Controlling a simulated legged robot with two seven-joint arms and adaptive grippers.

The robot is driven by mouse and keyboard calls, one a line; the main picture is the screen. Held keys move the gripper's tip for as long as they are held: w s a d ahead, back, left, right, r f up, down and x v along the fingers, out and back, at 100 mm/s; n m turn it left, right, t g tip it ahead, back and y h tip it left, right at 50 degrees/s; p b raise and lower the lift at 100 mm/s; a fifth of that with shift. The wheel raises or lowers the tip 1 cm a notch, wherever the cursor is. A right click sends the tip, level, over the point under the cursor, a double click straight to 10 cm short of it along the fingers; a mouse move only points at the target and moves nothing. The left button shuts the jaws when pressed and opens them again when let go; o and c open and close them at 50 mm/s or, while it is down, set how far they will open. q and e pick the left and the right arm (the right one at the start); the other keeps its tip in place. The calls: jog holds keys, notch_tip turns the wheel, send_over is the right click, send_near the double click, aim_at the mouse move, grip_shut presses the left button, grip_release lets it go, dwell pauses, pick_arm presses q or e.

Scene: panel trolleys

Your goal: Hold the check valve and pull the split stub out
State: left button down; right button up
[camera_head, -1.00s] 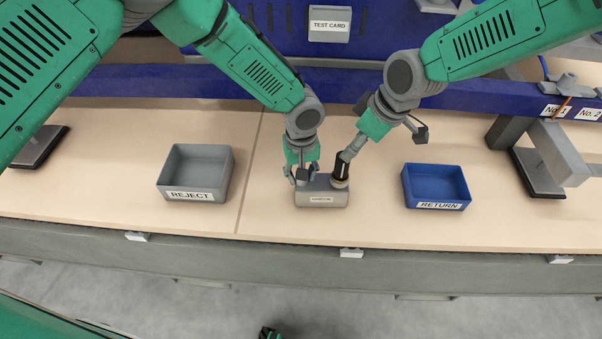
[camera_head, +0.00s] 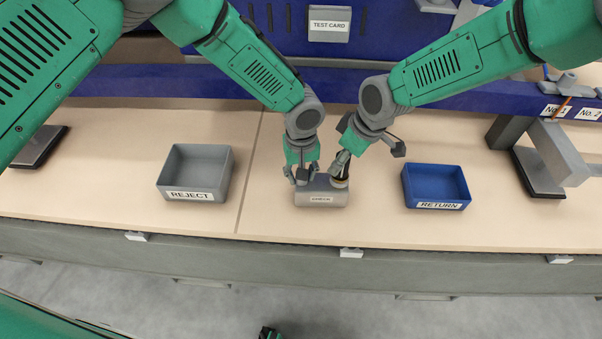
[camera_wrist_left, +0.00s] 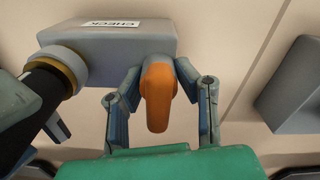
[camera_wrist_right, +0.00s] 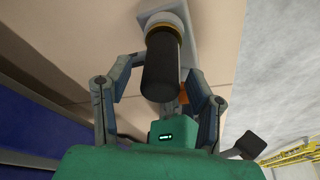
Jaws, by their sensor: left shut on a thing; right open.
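The check valve (camera_head: 322,198) is a grey block with a white label, lying on the bench; it also shows in the left wrist view (camera_wrist_left: 110,50). My left gripper (camera_head: 302,176) is shut on the valve's orange handle (camera_wrist_left: 157,95). The split stub (camera_wrist_right: 160,72) is a black cylinder with a brass-coloured ring at its base, standing on the valve's right end; it also shows in the left wrist view (camera_wrist_left: 38,88). My right gripper (camera_wrist_right: 163,82) is open, with its fingers on either side of the stub. In the head view its wrist hides most of the stub.
A grey REJECT tray (camera_head: 195,195) stands to the left and a blue RETURN tray (camera_head: 438,206) to the right; both look empty. A blue rail (camera_head: 340,85) runs behind. A grey stand (camera_head: 540,172) is at the far right. The bench between valve and trays is clear.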

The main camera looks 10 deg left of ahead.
pick_arm(q)
jog(key=shift+s+f, duration=0.2)
jog(key=shift+s, duration=0.05)
pick_arm(e)
grip_shut()
jog(key=shift+r, duration=0.15)
jog(key=shift+r, duration=0.85)
jog(key=shift+r, duration=3.5)
